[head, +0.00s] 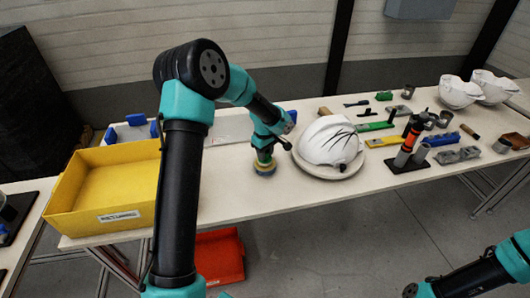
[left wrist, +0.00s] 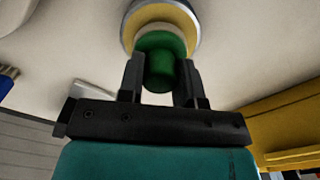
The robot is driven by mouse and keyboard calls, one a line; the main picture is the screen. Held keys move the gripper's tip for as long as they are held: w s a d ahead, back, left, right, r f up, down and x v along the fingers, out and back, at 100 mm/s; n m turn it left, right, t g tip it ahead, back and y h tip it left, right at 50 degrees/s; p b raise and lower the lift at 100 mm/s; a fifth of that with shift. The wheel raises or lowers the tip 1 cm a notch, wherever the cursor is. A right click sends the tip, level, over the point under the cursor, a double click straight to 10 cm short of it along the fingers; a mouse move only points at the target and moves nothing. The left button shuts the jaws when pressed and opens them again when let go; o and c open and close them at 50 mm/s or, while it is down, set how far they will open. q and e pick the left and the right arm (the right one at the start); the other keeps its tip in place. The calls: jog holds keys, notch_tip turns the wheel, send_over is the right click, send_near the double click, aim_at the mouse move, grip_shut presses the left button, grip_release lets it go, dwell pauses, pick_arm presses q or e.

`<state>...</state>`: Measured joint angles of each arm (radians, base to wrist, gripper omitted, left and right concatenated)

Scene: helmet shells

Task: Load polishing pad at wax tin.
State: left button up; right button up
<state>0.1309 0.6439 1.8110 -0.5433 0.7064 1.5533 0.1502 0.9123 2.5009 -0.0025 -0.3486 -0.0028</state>
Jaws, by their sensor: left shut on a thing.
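My left gripper (head: 264,156) is over the table just left of the white helmet shell. In the left wrist view the left gripper (left wrist: 160,82) is shut on the green handle of the polishing pad (left wrist: 158,62). The pad's pale disc faces the wax tin (left wrist: 186,42), a round tin with a silver rim and yellow inside. In the head view the wax tin (head: 265,171) is directly under the gripper. The pad overlaps the tin's middle; I cannot tell whether it touches the wax. My right arm shows at the lower right, but its gripper is out of view.
The white helmet shell (head: 328,141) with black lines rests on a round base (head: 338,172) close to the right. A yellow bin (head: 85,222) stands at the table's left end. An orange tool (head: 411,134) in a black stand and several small parts lie further right.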

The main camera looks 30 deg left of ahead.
pick_arm(q)
jog(key=shift+f, duration=0.4)
dwell(1.5)
jog(key=shift+r, duration=3.6)
jog(key=s+d+m, duration=0.2)
jog(key=d+m, duration=1.5)
jog(key=shift+r+m, duration=0.15)
jog(key=shift+m, duration=0.25)
